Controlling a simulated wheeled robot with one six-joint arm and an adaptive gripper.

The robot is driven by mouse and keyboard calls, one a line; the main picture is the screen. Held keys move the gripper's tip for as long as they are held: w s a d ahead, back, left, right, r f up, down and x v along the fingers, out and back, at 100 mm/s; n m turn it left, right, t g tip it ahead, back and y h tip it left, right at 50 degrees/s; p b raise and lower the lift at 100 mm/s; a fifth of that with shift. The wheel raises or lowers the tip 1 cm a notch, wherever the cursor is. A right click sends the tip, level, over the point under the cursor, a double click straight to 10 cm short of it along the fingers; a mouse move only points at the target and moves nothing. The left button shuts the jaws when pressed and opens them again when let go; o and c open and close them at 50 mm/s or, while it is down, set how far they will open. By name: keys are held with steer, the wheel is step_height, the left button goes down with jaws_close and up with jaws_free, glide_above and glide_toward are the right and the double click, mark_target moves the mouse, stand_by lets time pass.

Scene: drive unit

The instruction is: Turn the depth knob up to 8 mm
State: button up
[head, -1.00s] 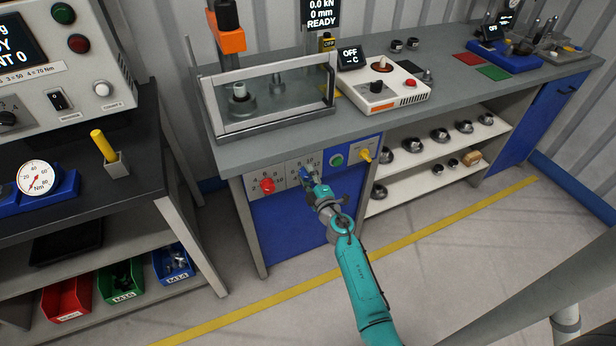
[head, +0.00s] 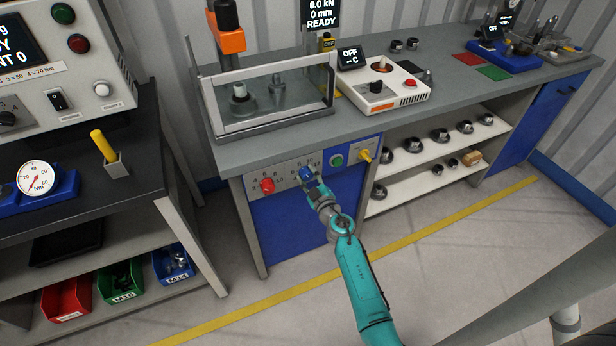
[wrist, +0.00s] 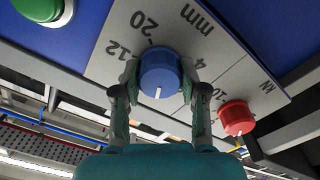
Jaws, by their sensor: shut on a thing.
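The blue depth knob (wrist: 160,72) sits on a light grey scale plate marked "mm", and it also shows in the head view (head: 305,173). In the wrist view the picture is inverted, with 20 and 12 to the left of the knob and 4 at upper right. The knob's white pointer line points down in that view, toward a part of the scale where I cannot read a number. My gripper (wrist: 160,80) has one finger on each side of the knob and is shut on it.
A red knob (wrist: 237,118) marked "kN" sits beside the blue one, close to a finger. A green button (head: 337,160) and a yellow part (head: 365,155) are on the panel's other side. The glass-walled press (head: 268,95) stands above on the bench.

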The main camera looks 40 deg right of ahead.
steer(key=shift+f, duration=0.15)
steer(key=o, duration=1.1)
steer(key=shift+o, duration=0.2)
steer(key=v, duration=1.2)
steer(key=shift+s, duration=0.1)
